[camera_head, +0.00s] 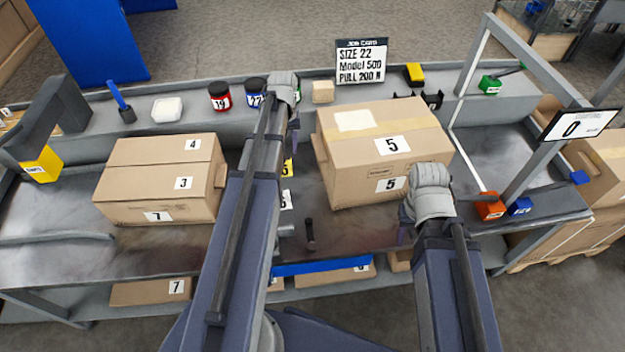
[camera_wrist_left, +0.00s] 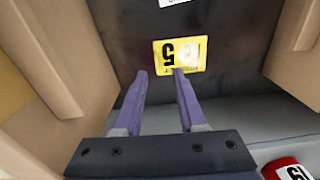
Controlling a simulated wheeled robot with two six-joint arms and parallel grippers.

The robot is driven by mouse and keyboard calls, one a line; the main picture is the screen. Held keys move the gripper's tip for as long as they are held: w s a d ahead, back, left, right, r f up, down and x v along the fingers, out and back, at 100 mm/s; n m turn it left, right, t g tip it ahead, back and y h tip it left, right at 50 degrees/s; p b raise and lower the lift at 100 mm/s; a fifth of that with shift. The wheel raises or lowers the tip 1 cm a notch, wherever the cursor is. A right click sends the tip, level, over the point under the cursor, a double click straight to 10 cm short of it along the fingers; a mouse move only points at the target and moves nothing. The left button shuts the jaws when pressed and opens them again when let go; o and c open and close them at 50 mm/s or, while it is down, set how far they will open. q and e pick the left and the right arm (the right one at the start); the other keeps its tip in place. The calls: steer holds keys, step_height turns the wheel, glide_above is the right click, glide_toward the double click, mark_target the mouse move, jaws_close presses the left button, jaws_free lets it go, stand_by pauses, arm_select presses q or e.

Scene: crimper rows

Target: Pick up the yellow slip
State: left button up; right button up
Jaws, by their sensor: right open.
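The yellow slip (camera_wrist_left: 196,54) bears an upside-down 5 and a pale round patch in the left wrist view. It lies flat on the dark bench top between two cardboard boxes. In the head view a strip of the slip (camera_head: 288,168) shows beside my left arm, which hides the rest. My left gripper (camera_wrist_left: 160,72) has its fingers apart with nothing between them; one fingertip overlaps the slip's lower edge in the picture. In the head view my left gripper (camera_head: 293,126) is beyond the slip, by the back ledge. My right gripper (camera_head: 404,232) is in front of the right box, its fingers mostly hidden.
The box marked 5 (camera_head: 360,155) stands right of the slip, and the box marked 3 and 4 (camera_head: 150,170) stands left. A white slip (camera_head: 286,200) lies nearer me. A red jar (camera_head: 220,97) and a blue jar (camera_head: 255,92) stand on the back ledge.

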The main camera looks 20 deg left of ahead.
arm_select(q)
steer(key=f+b, duration=0.2)
steer(key=f, duration=0.1)
steer(key=w+f+b, duration=0.1)
steer(key=f+b, duration=0.5)
steer(key=shift+w, duration=0.2)
steer(key=shift+r, duration=0.1)
arm_select(e)
step_height(320, 180, down, 9)
steer(key=d, duration=0.1)
steer(key=shift+w+d, duration=0.15)
steer(key=shift+d, duration=0.05)
steer(key=shift+r, duration=0.1)
arm_select(q)
jaws_close()
